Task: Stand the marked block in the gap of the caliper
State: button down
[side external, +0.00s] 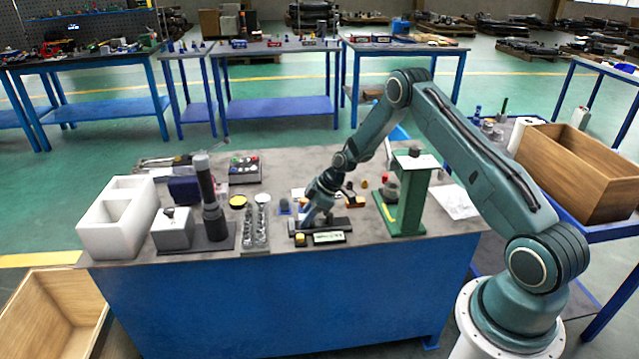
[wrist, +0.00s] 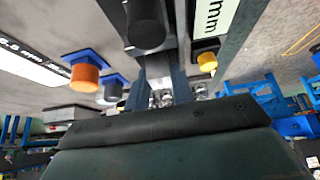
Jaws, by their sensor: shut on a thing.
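The caliper (side external: 328,238) lies near the front edge of the blue bench, a dark bar with a pale printed label. Its label with "mm" also shows in the wrist view (wrist: 213,18). My gripper (side external: 303,224) is low at the caliper, pointing down. In the wrist view my gripper (wrist: 160,88) has its fingers close together at a dark part with a round black knob (wrist: 147,28), seemingly the caliper's slider. A dark block with a yellow knob (wrist: 207,60) sits beside the caliper; it shows in the side view too (side external: 300,240). I cannot tell which block is marked.
A blue block with an orange knob (wrist: 84,76) and a blue block with a grey knob (wrist: 113,90) stand nearby. A green stand (side external: 411,190) is right of the caliper. Left are metal racks (side external: 254,225), a black post (side external: 211,200) and a white box (side external: 118,215).

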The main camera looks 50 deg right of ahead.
jog(key=shift+f, duration=0.1)
jog(key=c, duration=1.2)
grip_release()
jog(key=shift+f, duration=0.1)
jog(key=shift+s+a, duration=0.1)
jog(key=shift+d+r, duration=0.3)
jog(key=shift+r, duration=0.3)
jog(key=v, duration=1.1)
jog(key=shift+s, duration=0.15)
